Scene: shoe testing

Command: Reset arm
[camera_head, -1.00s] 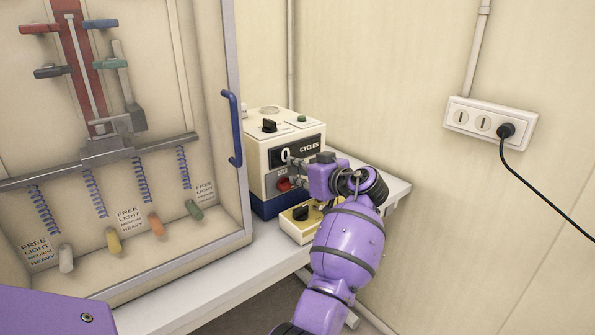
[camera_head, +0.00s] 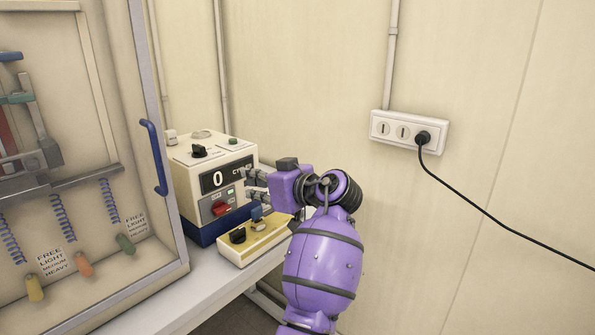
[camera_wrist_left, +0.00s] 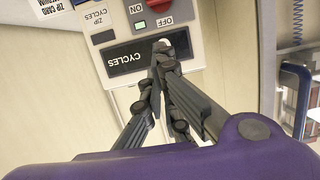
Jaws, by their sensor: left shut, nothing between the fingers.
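My left gripper (camera_head: 247,183) is shut and empty. It is in front of the right part of the face of a cream and blue counter box (camera_head: 186,195). The box has a black CYCLES display (camera_head: 218,178) reading 0 and a red switch (camera_head: 221,208) below it. In the left wrist view, the closed fingertips (camera_wrist_left: 163,46) overlap the display (camera_wrist_left: 125,60), which appears upside down; I cannot tell the exact gap. My right gripper is not in view.
A yellow-topped control box (camera_head: 262,234) with knobs sits just below my left gripper. A framed cabinet with a blue handle (camera_head: 153,158) stands at left. A wall socket (camera_head: 383,129) with a plugged black cable is at right.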

